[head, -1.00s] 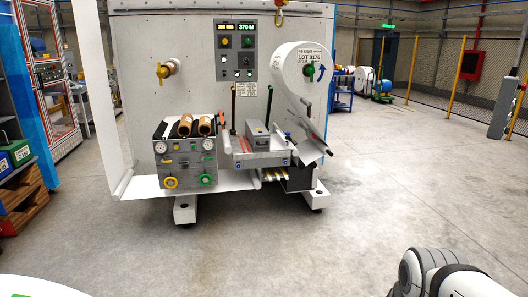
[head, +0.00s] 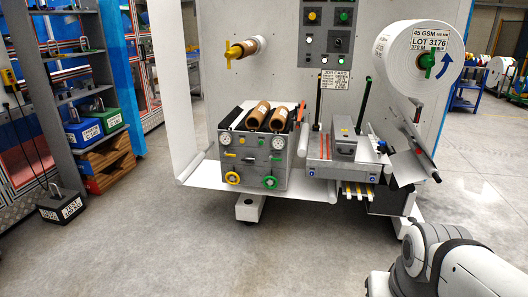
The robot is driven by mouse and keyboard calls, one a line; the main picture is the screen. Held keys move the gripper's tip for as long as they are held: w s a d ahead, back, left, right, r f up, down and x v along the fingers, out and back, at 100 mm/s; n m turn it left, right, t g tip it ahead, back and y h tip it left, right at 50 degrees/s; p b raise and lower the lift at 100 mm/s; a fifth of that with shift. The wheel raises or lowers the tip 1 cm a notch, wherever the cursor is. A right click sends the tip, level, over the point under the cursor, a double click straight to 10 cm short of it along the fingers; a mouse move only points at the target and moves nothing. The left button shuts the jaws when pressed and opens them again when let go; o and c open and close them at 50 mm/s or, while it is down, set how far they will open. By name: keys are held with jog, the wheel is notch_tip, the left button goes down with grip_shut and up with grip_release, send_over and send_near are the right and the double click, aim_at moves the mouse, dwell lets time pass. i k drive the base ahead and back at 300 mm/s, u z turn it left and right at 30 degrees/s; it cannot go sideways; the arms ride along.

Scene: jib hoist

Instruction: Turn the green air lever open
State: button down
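In the head view a grey air panel (head: 250,166) with two white gauges (head: 225,141) stands on the front of the machine. A small green lever (head: 276,158) shows at its right side and a small yellow lever (head: 230,155) at its left. Another green handle (head: 427,60) is on the paper roll. I cannot tell for sure which green part is the air lever, or how it is set. Part of my arm shows at bottom right; my gripper is out of view.
Brown rolls (head: 257,115) lie on top of the panel. A metal table (head: 346,160) stands right of it, with a slanted plate (head: 408,166) beyond. A white foot (head: 250,207) juts out below. A shelf with bins (head: 84,132) is at left. The floor in front is clear.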

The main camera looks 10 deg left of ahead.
aim_at(272, 157)
jog(key=i, duration=0.4)
jog(key=u, duration=0.35)
jog(key=k, duration=0.8)
jog(key=u, duration=0.15)
jog(key=i, duration=1.2)
jog(key=z, duration=0.4)
jog(key=i, duration=0.9)
jog(key=u, duration=0.5)
